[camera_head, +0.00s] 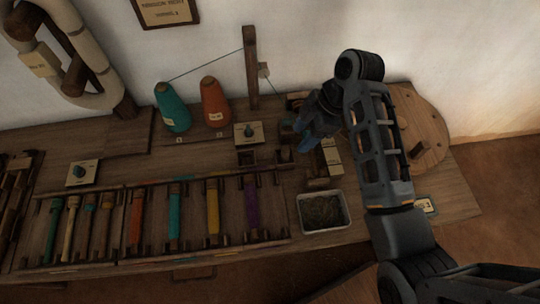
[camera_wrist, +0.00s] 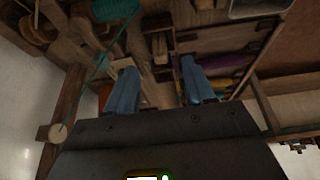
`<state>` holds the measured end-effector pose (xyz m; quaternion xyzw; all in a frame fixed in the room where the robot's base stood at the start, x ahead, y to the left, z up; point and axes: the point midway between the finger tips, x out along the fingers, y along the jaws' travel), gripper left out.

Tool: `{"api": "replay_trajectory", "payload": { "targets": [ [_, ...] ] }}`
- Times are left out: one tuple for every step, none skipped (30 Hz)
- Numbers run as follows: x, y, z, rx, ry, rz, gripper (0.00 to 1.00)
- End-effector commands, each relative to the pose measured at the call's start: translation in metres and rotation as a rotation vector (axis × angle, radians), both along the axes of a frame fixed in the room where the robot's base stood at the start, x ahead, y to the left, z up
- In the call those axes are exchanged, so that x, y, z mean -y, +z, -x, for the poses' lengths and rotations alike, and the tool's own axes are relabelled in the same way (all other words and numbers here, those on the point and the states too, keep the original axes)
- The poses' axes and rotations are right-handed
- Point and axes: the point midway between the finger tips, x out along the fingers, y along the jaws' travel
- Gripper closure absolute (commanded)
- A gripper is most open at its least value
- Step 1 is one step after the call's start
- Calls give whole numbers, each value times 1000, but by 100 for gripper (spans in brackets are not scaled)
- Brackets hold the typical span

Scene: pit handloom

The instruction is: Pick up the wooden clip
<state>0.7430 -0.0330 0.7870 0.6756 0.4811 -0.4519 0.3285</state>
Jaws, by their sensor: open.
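My gripper (camera_head: 306,140) is over the back right part of the wooden bench in the head view, beneath my forearm. In the wrist view its two blue fingers (camera_wrist: 160,84) are spread apart, with nothing held between them. A small light wooden piece (camera_wrist: 160,48) lies on the bench beyond the fingertips, in line with the gap. It may be the wooden clip, but the picture is too dark and small to be sure. In the head view my gripper and arm hide part of that area.
A rack of coloured bobbins (camera_head: 174,215) fills the front left. A metal tray (camera_head: 325,210) stands right of it. Teal (camera_head: 173,108) and orange (camera_head: 215,103) cones and a wooden post (camera_head: 251,68) stand at the back. A round wooden board (camera_head: 418,125) is at the right.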

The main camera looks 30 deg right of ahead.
Motion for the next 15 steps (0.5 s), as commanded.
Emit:
{"api": "replay_trajectory", "payload": {
  "targets": [
    [-2, 1, -2, -5, 13, -8, 47],
    [-3, 0, -2, -7, 17, -11, 47],
    [-4, -1, -3, -9, 21, -12, 47],
    [-5, -3, -3, -10, 23, -13, 47],
    [-6, -6, -3, -10, 23, -13, 47],
    [-8, -10, -4, -10, 21, -12, 47],
    [-9, -13, -4, -11, 22, -12, 47],
    [-10, -16, -4, -11, 22, -12, 47],
    [-12, -19, -5, -9, 21, -11, 47],
    [-13, -22, -5, -9, 21, -11, 47],
    [-14, -24, -6, -10, 21, -12, 47],
    [-16, -27, -7, -9, 21, -11, 47],
    [-18, -30, -7, -9, 21, -10, 47],
    [-21, -34, -8, -10, 21, -11, 47],
    [-24, -39, -9, -10, 22, -10, 47]
  ]
}}
